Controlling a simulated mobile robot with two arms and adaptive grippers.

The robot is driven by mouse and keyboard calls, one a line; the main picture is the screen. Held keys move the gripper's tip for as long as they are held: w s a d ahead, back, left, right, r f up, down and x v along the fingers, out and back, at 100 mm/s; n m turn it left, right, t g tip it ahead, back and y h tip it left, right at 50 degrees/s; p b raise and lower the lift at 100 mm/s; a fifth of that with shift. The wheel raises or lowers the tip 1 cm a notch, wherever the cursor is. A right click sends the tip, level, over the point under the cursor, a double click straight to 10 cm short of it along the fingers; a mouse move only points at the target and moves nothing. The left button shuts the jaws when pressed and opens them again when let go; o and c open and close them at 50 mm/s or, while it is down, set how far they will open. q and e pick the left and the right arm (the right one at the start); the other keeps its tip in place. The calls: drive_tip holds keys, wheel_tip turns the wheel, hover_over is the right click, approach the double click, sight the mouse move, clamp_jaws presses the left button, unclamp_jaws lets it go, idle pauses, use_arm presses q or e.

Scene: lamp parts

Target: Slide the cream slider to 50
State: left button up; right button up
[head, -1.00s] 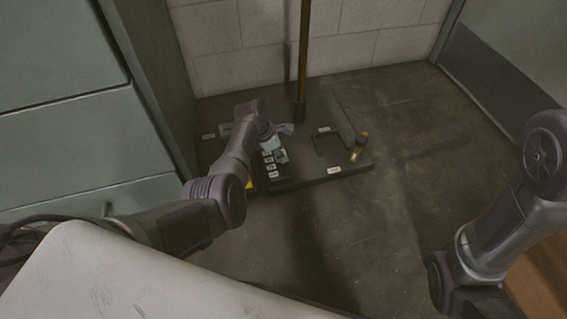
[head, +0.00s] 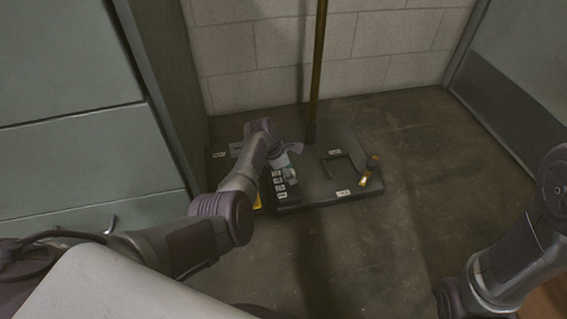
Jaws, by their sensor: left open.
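A dark flat base plate (head: 318,196) lies on the floor against the block wall. On it is a slider panel (head: 281,192) with a column of small white labels, too small to read. My left gripper (head: 291,166) is over the upper end of this panel, open, with its fingers partly hidden by my own arm. A small pale piece shows by the fingers; I cannot tell whether it is the cream slider or whether they touch. My right arm shows at the lower right, but its gripper is out of the picture.
A thin upright pole (head: 317,75) rises from the plate. Grey cabinets (head: 85,120) stand close on the left. The floor (head: 420,180) to the right is clear.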

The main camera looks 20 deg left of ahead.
use_arm(q)
drive_tip(key=v, duration=1.1)
drive_tip(key=shift+r, duration=0.25)
drive_tip(key=shift+s+a, duration=0.15)
